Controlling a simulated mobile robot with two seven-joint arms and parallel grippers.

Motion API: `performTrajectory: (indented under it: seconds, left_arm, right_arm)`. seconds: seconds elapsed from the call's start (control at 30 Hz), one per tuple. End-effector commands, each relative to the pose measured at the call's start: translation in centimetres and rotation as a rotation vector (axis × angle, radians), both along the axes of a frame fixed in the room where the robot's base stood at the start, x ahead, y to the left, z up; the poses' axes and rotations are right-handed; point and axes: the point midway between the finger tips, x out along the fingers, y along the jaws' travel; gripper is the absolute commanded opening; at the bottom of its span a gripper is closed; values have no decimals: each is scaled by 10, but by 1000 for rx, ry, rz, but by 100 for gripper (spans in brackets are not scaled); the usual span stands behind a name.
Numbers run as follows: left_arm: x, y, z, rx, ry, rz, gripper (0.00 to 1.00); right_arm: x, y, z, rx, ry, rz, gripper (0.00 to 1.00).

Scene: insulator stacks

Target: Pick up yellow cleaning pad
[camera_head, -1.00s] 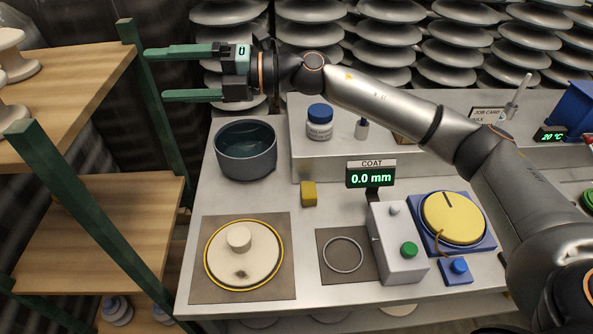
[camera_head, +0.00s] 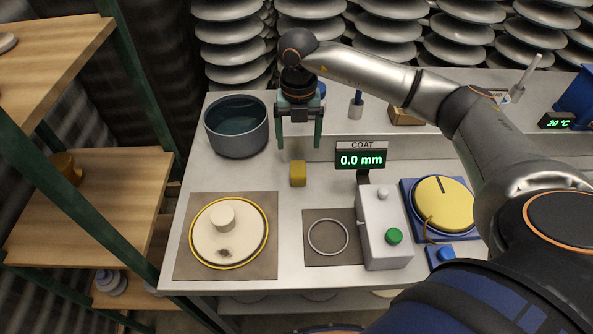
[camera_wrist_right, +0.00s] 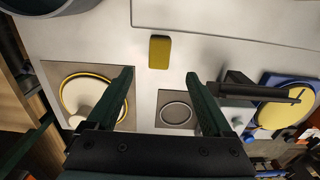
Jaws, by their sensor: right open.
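The yellow cleaning pad (camera_head: 298,173) is a small block on the grey bench, between the dark pot and the COAT display. It also shows in the right wrist view (camera_wrist_right: 160,52), beyond the fingertips and midway between them. My right gripper (camera_head: 299,146) points down above and just behind the pad, with its fingers apart and nothing between them. In the right wrist view the open fingers (camera_wrist_right: 162,75) are clear of the pad. My left gripper is not in view.
A dark pot (camera_head: 237,127) stands left of the gripper. A cream disc with a knob (camera_head: 230,240) lies on a brown mat in front. The COAT display (camera_head: 361,159) and its grey box (camera_head: 384,228) stand to the right. A raised shelf edge (camera_head: 400,147) runs behind.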

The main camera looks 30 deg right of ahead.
Motion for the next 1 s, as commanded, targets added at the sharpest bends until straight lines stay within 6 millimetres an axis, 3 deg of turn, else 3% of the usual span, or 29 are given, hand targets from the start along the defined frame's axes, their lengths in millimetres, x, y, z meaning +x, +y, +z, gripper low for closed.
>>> performTrajectory:
  seconds: [0.13,0.37,0.7,1.0]
  left_arm:
    - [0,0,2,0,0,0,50]
    - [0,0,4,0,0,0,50]
    - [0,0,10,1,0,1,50]
    - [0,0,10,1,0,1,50]
  right_arm:
    - [0,1,-26,2,2,2,85]
    - [0,1,-45,2,0,3,85]
    - [0,1,-89,4,0,4,85]
    - [1,0,-93,3,-2,4,83]
